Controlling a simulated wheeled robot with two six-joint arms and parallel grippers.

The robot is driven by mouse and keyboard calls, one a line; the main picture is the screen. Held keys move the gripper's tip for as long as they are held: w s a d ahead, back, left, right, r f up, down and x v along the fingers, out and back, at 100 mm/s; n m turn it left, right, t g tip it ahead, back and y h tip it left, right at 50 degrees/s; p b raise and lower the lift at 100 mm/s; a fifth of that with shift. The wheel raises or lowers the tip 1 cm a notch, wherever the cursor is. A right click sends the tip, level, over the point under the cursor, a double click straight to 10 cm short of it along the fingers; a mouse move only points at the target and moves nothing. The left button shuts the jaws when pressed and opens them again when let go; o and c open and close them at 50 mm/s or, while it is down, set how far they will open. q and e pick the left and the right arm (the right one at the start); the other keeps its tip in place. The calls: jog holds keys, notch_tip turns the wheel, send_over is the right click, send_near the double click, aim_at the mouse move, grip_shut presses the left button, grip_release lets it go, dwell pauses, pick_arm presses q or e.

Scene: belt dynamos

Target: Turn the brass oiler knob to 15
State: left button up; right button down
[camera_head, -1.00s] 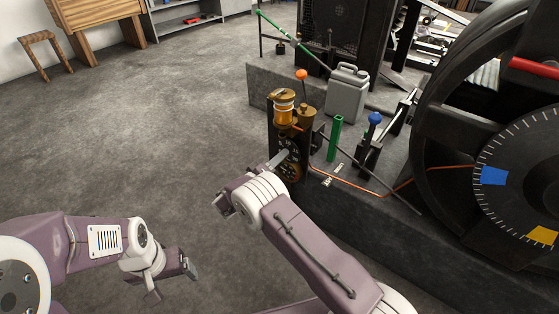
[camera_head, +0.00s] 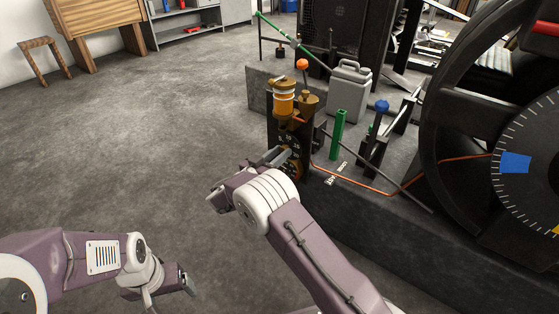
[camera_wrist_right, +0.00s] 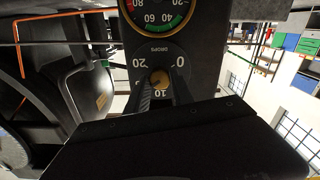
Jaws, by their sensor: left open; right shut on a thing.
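The brass oiler knob (camera_wrist_right: 160,77) shows in the right wrist view at the middle of a dark dial (camera_wrist_right: 157,58) marked DROPS, with 20 at its left, 0 at its right and 10 at its bottom. My right gripper (camera_wrist_right: 161,88) is shut on the knob, its fingers on either side. I cannot tell where the knob points. In the head view, my right gripper (camera_head: 283,154) reaches the front of the black oiler panel and hides much of the dial. Above it stands the brass oiler (camera_head: 284,100) with its amber cup. My left gripper (camera_head: 172,290) is open and empty over the floor.
Right of the oiler are a grey can (camera_head: 348,95), a green post (camera_head: 338,132), a blue-knobbed lever (camera_head: 380,107), an orange cable and a large flywheel (camera_head: 437,140). The floor at left is clear.

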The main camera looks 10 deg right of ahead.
jog(key=shift+f+m+b, duration=0.1)
jog(key=shift+m+b, duration=0.5)
jog(key=shift+b, duration=0.1)
jog(key=c, duration=1.1)
grip_release()
jog(key=p+v, duration=0.5)
jog(key=v, duration=0.4)
jog(key=shift+p, duration=0.3)
